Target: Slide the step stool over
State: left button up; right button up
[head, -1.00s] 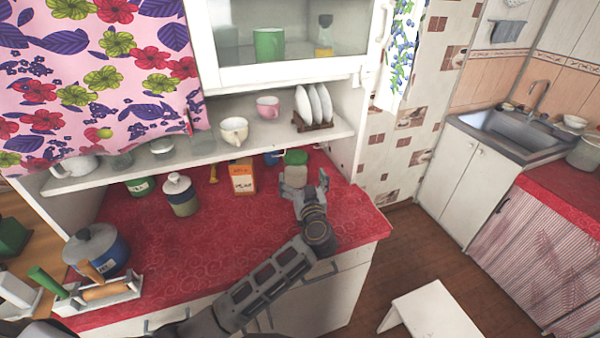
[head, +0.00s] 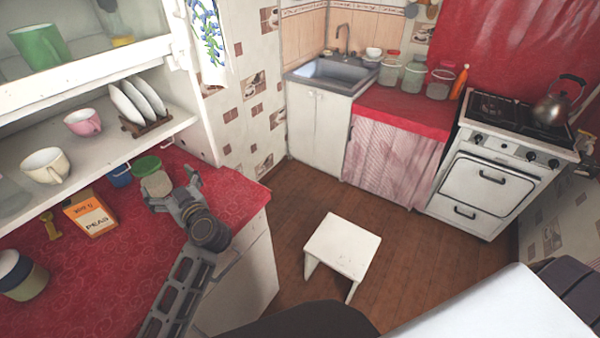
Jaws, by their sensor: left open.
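A small white step stool (head: 343,246) stands upright on the brown floor in the middle of the head view, with its flat top and some legs showing. My left gripper (head: 172,188) is open above the red counter at the left, close in front of a jar with a green lid (head: 147,165). Whether it touches the jar I cannot tell. The left gripper is well apart from the stool, with the counter's right end between them. My right gripper is not in view.
The red-topped counter (head: 110,270) is left of the stool. A sink (head: 340,80), a curtained cabinet (head: 390,160) and a white stove (head: 490,180) line the back. Bare wooden floor (head: 395,270) surrounds the stool.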

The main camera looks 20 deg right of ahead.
aim_at(349, 249)
jog(key=z, duration=1.25)
